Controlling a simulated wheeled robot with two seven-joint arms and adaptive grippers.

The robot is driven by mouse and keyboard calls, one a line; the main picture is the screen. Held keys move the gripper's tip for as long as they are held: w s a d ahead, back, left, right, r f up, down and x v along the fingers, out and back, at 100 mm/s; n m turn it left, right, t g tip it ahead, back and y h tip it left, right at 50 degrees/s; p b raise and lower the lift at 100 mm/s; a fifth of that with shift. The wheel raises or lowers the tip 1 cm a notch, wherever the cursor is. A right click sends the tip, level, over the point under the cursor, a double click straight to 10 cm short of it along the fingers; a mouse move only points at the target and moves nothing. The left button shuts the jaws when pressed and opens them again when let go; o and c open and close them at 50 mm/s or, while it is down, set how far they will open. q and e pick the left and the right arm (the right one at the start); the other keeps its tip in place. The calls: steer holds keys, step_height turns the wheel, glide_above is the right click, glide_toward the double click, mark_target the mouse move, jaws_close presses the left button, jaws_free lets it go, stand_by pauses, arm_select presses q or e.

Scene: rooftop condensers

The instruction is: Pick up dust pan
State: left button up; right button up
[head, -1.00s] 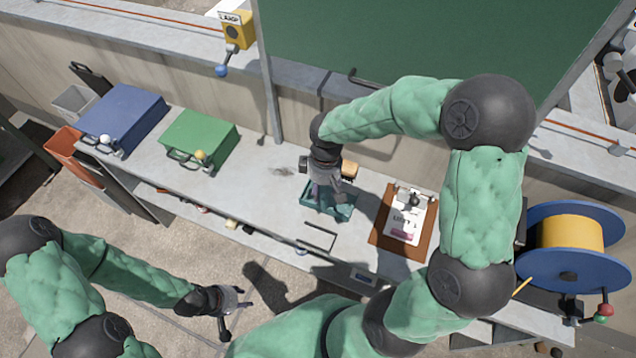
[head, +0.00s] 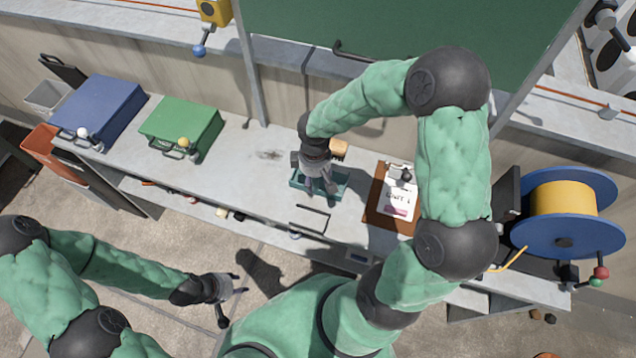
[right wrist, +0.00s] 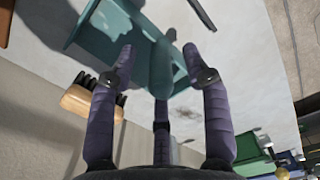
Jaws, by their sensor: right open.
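The teal dust pan (head: 335,189) lies on the grey bench, and it also shows in the right wrist view (right wrist: 105,32) with its handle (right wrist: 161,68) running toward my fingers. My right gripper (head: 321,190) is over the dust pan, fingers pointing down. In the right wrist view my right gripper (right wrist: 158,52) is open, with the handle between its spread fingers. I cannot tell whether the fingers touch it. My left gripper (head: 232,290) hangs off the front of the bench, over the floor, and looks open and empty.
A brush with a wooden block (right wrist: 90,103) lies beside the dust pan. A clipboard (head: 391,207) lies to the right, and a green case (head: 181,128) and a blue case (head: 98,108) to the left. A cable reel (head: 563,212) stands at the right end. A black U-shaped handle (head: 312,216) is near the front edge.

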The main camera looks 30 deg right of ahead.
steer(key=shift+f, duration=0.9)
jaws_close()
steer(key=shift+r, duration=0.15)
